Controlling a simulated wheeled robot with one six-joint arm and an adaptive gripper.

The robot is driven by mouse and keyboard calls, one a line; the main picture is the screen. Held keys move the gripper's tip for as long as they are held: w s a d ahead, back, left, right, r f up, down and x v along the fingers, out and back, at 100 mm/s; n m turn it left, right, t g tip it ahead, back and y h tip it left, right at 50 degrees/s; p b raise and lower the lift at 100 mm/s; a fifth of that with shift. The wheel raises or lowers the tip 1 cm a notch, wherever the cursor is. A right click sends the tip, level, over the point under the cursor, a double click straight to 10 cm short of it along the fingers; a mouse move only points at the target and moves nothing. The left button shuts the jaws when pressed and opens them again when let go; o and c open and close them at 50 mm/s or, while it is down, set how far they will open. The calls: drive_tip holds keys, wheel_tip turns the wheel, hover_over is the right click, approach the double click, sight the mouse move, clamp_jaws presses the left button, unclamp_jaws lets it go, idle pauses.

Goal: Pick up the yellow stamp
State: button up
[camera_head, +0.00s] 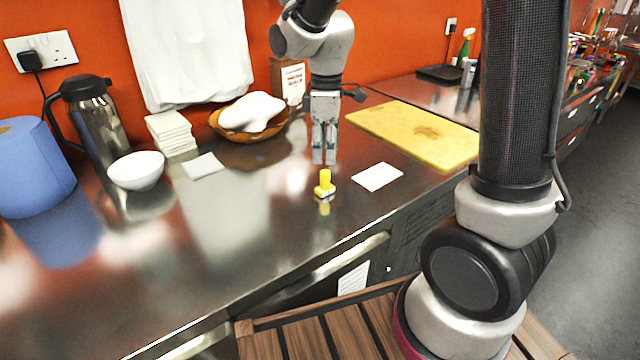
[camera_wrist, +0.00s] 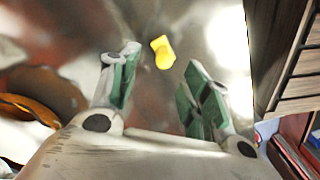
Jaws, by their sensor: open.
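The yellow stamp (camera_head: 325,183) stands upright on the steel counter (camera_head: 250,225), near its front edge, with a yellow handle on a pale base. In the wrist view the yellow stamp (camera_wrist: 162,51) shows beyond the fingertips, roughly midway between them. My gripper (camera_head: 324,158) points down over the counter, just behind and above the stamp in the head view, apart from it. In the wrist view my gripper (camera_wrist: 158,80) has its two green-padded fingers spread, with nothing between them.
A white card (camera_head: 377,176) lies right of the stamp, and a yellow cutting board (camera_head: 420,134) further right. A wooden bowl (camera_head: 222,128) with a white bundle, a white bowl (camera_head: 137,170), a steel flask (camera_head: 98,120) and a blue roll (camera_head: 32,168) stand left. The front-left counter is clear.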

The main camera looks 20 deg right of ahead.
sight(325, 171)
drive_tip(key=f, duration=0.7)
drive_tip(key=shift+s+a+f, duration=0.1)
drive_tip(key=shift+s+f, duration=0.2)
drive_tip(key=shift+c, duration=0.3)
clamp_jaws()
